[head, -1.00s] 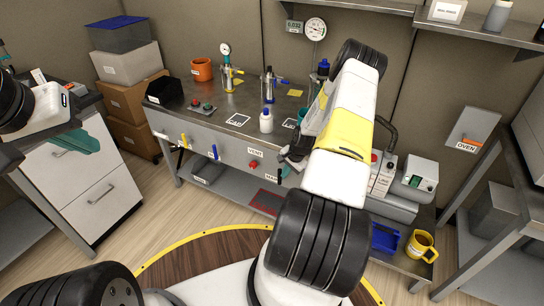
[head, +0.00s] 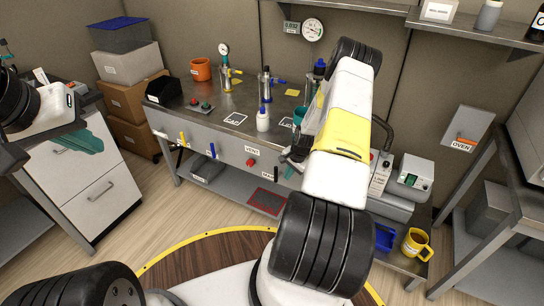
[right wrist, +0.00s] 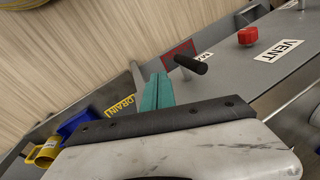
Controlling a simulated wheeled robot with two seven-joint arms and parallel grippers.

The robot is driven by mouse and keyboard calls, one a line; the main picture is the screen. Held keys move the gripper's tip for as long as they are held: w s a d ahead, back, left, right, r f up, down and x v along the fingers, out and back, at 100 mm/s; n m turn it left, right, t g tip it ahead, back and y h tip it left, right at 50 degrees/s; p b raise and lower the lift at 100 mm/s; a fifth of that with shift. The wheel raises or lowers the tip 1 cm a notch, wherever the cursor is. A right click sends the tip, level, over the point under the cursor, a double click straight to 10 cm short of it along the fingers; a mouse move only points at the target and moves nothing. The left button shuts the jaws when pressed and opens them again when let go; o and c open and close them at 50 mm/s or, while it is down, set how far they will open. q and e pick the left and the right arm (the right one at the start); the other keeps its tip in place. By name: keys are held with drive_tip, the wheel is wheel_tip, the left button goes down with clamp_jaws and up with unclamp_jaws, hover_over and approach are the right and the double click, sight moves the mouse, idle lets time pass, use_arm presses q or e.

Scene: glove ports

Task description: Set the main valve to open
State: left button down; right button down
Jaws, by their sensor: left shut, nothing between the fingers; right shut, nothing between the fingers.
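A black-handled lever (right wrist: 190,65) stands out from the grey bench front in the right wrist view. A white label (right wrist: 206,55) beside it is mostly hidden. In the head view the label that seems to read MAIN (head: 268,174) is partly covered near my right gripper (head: 287,171), and the lever is hard to make out there. The right gripper's teal fingers (right wrist: 157,92) are shut and empty, to the left of the black handle in the wrist view, with a small gap visible. My left gripper (head: 90,141) is shut and empty, away at the left by the drawers.
A red knob (right wrist: 248,36) sits by the VENT label (right wrist: 279,50). Yellow (head: 184,139) and blue (head: 212,151) handles are farther left on the bench front. A DRAIN label (right wrist: 120,106), blue bin (right wrist: 78,125) and yellow mug (right wrist: 44,153) lie to the other side.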

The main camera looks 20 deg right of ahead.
drive_tip(key=v, duration=1)
drive_tip(key=s+a+r+n, duration=0.15)
drive_tip(key=a+r, duration=0.25)
drive_tip(key=r, duration=0.5)
drive_tip(key=s+a+r+n+t+h, duration=0.1)
drive_tip(key=a+r+n, duration=0.25)
drive_tip(key=r, duration=0.65)
drive_tip(key=s+a+r+n, duration=0.2)
drive_tip(key=a+r, duration=0.2)
drive_tip(key=r, duration=0.5)
drive_tip(key=s+a+r+n, duration=0.2)
drive_tip(key=s+a+r, duration=0.1)
drive_tip(key=s, duration=0.3)
drive_tip(key=s+a+r+n+t+y, duration=0.1)
drive_tip(key=s+a+r+n, duration=0.1)
drive_tip(key=s+a+r, duration=0.2)
drive_tip(key=s+a+r+n+t, duration=0.1)
drive_tip(key=s+a+r, duration=0.3)
drive_tip(key=s, duration=0.6)
wheel_tip(320, 180, up, 3)
drive_tip(key=shift+a+f+n+y, duration=0.15)
drive_tip(key=shift+a+n+y, duration=0.1)
drive_tip(key=shift+n+y, duration=0.25)
drive_tip(key=shift+s, duration=0.1)
